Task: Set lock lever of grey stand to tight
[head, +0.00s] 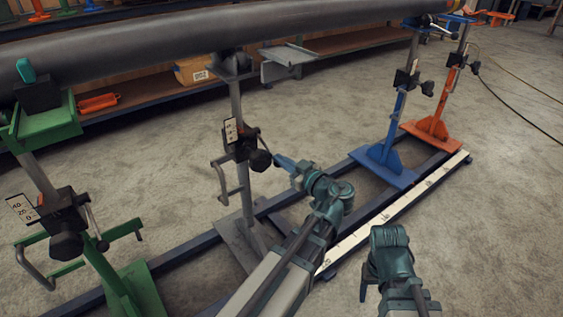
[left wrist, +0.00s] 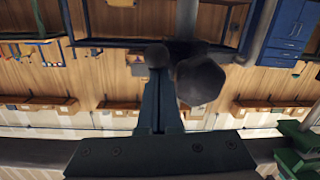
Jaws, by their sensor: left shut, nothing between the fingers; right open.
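The grey stand (head: 237,100) holds up the long pipe. Its black lock block (head: 243,150) carries a dark knob (head: 260,160) and a short, thin dark lever (head: 257,131) that points up to the right. My left gripper (head: 280,161) is shut and empty, its tips just right of the knob. In the left wrist view the large dark knob (left wrist: 203,82) is right of the shut fingers (left wrist: 158,118), and a small dark ball (left wrist: 157,54) appears at their tips. I cannot tell if they touch it. My right gripper (head: 368,285) is open, low and away from the stand.
The grey pipe (head: 150,42) runs overhead. A green stand (head: 65,225) is left; a blue stand (head: 387,155) and an orange stand (head: 437,120) are right. The grey stand's crank handle (head: 222,178) sticks out left. Floor rails with a white scale strip (head: 400,208) run below.

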